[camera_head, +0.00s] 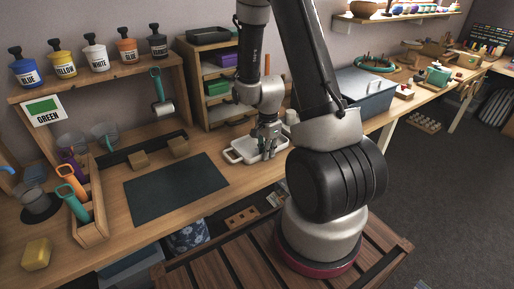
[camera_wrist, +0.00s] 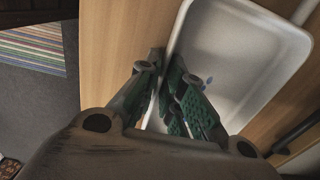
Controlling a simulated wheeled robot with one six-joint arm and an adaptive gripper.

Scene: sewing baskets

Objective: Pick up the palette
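The palette looks to be a white, shallow rectangular tray (camera_head: 237,156) with raised walls and a handle at its end. It rests on the workbench beyond the dark mat. In the wrist view the tray (camera_wrist: 235,55) fills the upper right, with small blue marks on its floor. My gripper (camera_head: 266,152) reaches down at the tray from above. In the wrist view my gripper's fingers (camera_wrist: 168,62) are close together, one on each side of the tray's side wall, and look shut on it. The fingers hide part of that wall.
A dark mat (camera_head: 177,187) lies left of the tray, with two wooden blocks (camera_head: 178,147) behind it. A wooden tool caddy (camera_head: 90,225) and a yellow block (camera_head: 37,253) stand at left. A shelf unit (camera_head: 218,82) is behind. A grey bin (camera_head: 366,96) stands at right.

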